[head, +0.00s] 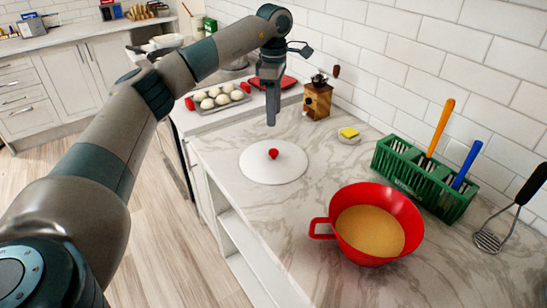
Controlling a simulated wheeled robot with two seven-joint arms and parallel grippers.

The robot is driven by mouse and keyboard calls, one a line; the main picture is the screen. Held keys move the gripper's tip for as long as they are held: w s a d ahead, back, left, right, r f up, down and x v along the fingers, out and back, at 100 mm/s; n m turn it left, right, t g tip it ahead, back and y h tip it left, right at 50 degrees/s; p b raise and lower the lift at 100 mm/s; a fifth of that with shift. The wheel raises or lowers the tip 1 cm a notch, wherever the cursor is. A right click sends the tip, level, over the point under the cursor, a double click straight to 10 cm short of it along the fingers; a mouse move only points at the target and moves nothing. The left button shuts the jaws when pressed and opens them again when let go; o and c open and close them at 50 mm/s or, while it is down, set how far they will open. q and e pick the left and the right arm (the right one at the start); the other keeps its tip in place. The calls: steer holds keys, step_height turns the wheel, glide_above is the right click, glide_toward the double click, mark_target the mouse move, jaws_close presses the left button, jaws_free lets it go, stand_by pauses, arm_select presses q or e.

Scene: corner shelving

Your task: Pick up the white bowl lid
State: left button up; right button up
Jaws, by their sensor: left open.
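The white bowl lid (258,165) is a flat round disc with a red knob (273,154) in its middle. It lies on the marble counter (240,207), left of the red bowl. My left gripper (271,122) points down above and behind the lid, apart from the knob. It holds nothing that I can see. Its fingers overlap from this angle, so the gap between them is hidden. My right gripper is not in view.
A red bowl (409,212) with tan contents stands at the front. A green basket (405,172) with utensils, a masher (489,240), a butter dish (349,138) and a wooden grinder (317,100) line the wall. A tray (220,101) of buns is behind.

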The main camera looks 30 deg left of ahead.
mark_target(274, 151)
arm_select(q)
step_height(274, 151, down, 7)
steer(key=shift+f+p, duration=0.2)
steer(key=shift+p, duration=1)
steer(key=shift+f, duration=0.3)
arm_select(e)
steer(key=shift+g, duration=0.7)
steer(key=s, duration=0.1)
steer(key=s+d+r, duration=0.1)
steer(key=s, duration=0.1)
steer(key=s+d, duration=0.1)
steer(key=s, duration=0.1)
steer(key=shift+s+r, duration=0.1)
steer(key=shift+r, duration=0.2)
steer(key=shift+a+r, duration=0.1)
arm_select(q)
steer(key=shift+f+p, duration=0.5)
steer(key=shift+p, duration=0.1)
step_height(274, 151, down, 3)
steer(key=shift+p, duration=0.85)
steer(key=shift+f, duration=0.6)
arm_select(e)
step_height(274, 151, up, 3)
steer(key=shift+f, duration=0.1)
